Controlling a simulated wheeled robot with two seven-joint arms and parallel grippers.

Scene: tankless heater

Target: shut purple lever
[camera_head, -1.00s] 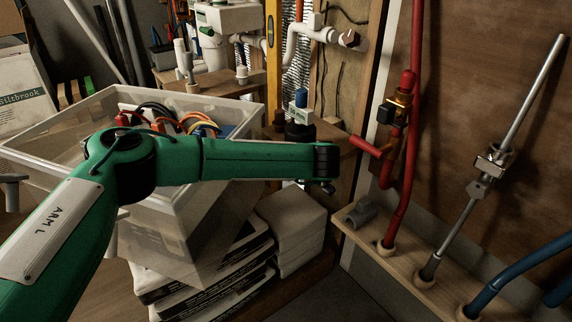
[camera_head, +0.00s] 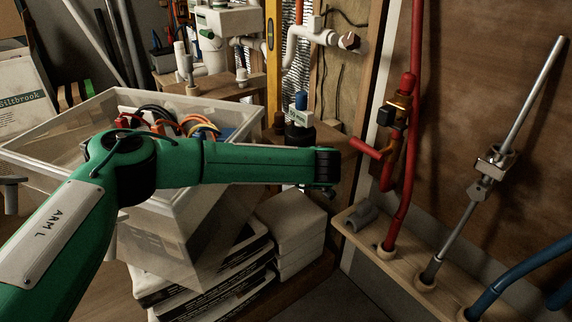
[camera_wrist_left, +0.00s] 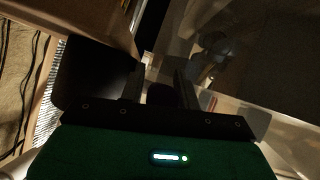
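I cannot make out a purple lever in either view. My left arm (camera_head: 255,164) reaches from the left across the clear plastic bin, and its far end is in front of the wooden shelf, left of the red pipe. My right gripper is in neither view.
The bin (camera_head: 60,118) holds coiled cables and rests above stacked packages (camera_head: 290,225). A red pipe (camera_head: 407,190) with a brass valve and red side piece, a grey metal pipe (camera_head: 455,232) and a blue pipe (camera_head: 510,275) stand at the right. A yellow level (camera_head: 273,55) stands behind.

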